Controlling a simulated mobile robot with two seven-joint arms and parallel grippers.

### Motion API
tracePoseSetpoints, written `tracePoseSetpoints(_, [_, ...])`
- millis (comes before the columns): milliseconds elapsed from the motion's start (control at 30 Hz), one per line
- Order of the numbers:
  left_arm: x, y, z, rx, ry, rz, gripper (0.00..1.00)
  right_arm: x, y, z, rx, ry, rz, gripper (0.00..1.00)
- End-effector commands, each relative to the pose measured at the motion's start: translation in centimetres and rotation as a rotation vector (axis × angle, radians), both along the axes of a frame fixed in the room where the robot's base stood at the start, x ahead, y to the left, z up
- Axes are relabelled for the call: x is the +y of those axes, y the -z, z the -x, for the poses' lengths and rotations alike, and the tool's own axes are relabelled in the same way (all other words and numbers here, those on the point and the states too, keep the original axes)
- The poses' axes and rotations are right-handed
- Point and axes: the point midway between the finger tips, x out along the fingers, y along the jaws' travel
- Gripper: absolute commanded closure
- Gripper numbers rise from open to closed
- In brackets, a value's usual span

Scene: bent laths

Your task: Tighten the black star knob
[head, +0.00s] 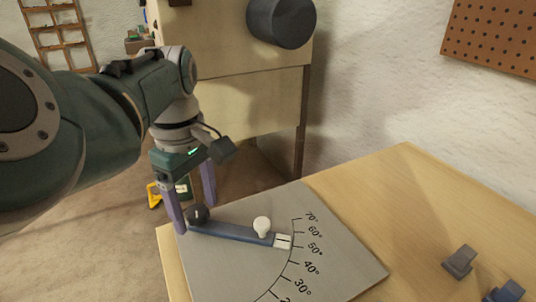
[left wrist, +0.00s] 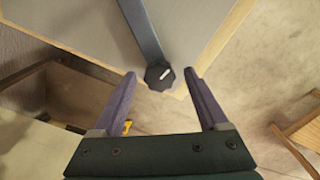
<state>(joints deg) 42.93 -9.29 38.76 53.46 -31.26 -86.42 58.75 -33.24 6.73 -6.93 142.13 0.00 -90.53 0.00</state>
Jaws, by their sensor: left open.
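The black star knob (head: 197,214) sits at the left end of a blue lath (head: 235,232) on a grey plate with a degree scale. The lath's white tip (head: 283,241) lies between the 50° and 60° marks, and a white knob (head: 262,225) stands near that end. My left gripper (head: 194,218) is open at the black knob. In the left wrist view the black knob (left wrist: 160,75) with a white line on top shows between and just beyond the fingertips (left wrist: 161,76). My right gripper is not in view.
The grey plate (head: 335,268) lies on a wooden table (head: 410,190). Small grey-blue blocks (head: 460,260) stand at the table's right. A beige cabinet-like machine with a dark cylinder (head: 282,22) stands behind. A pegboard (head: 495,35) hangs on the wall.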

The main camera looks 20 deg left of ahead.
Motion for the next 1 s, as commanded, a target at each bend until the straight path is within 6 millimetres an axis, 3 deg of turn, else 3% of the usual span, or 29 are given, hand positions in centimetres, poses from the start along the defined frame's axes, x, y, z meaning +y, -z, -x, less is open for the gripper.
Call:
tracePoseSetpoints(167, [0.02, -0.04, 0.00, 0.000, 0.000, 0.000, 0.25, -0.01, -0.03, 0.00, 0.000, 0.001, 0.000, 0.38])
tracePoseSetpoints(833, [0.00, -0.06, 0.01, 0.001, 0.000, 0.000, 1.00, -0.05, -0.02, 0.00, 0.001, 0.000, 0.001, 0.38])
tracePoseSetpoints(1000, [0.00, -0.08, 0.01, 0.001, 0.002, 0.000, 1.00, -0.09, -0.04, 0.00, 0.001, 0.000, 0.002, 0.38])
